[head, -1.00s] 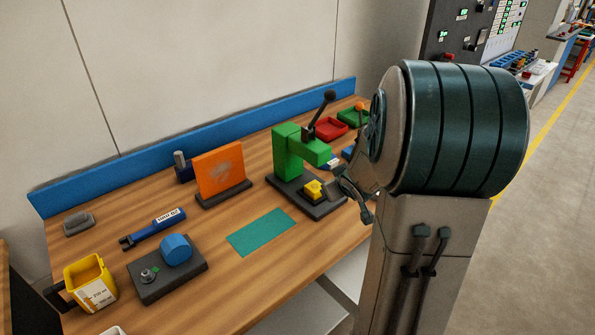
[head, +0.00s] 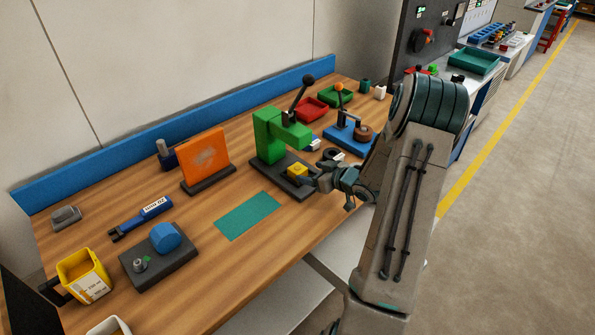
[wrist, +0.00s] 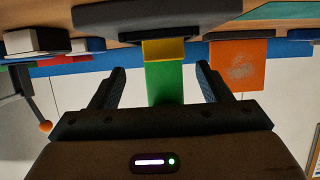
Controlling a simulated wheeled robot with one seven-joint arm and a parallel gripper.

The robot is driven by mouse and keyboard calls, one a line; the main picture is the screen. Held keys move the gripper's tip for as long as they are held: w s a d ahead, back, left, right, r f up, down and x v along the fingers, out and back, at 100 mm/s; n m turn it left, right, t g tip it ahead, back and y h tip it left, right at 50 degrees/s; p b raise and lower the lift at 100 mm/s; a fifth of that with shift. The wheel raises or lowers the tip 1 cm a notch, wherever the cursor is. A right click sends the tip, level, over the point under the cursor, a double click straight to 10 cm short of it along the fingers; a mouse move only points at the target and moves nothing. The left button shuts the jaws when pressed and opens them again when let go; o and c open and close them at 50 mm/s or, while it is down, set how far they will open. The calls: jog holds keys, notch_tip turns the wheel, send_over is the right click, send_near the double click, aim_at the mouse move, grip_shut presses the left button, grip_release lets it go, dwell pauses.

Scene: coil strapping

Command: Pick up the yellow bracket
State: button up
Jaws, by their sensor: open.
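The yellow bracket (head: 297,170) sits on the dark base of the green press (head: 268,134), below the press's overhanging head. My gripper (head: 313,180) is just to the right of the bracket in the head view and partly covers the press base. In the wrist view, which appears upside down, the open fingers (wrist: 160,76) point toward the bracket (wrist: 163,51). The bracket lies between the finger lines but beyond the tips, with nothing held. The green press (wrist: 165,84) stands behind it.
An orange plate (head: 205,158) stands left of the press. A teal mat (head: 247,215) lies in front of it. Red (head: 311,109) and green (head: 336,97) trays and a blue fixture (head: 349,137) are behind and right. A blue rail (head: 110,169) runs along the bench's back.

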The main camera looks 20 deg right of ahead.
aim_at(298, 168)
jog(key=x, duration=0.2)
jog(key=p+x, duration=0.1)
jog(key=x, duration=0.2)
jog(key=shift+w+a+r+p, duration=0.1)
jog(key=shift+w+a+p, duration=0.2)
jog(key=shift+a+p, duration=0.1)
jog(key=shift+w+a+f, duration=0.1)
jog(key=shift+w+f, duration=0.1)
jog(key=shift+w, duration=0.2)
jog(key=c, duration=1.3)
jog(key=shift+r, duration=0.1)
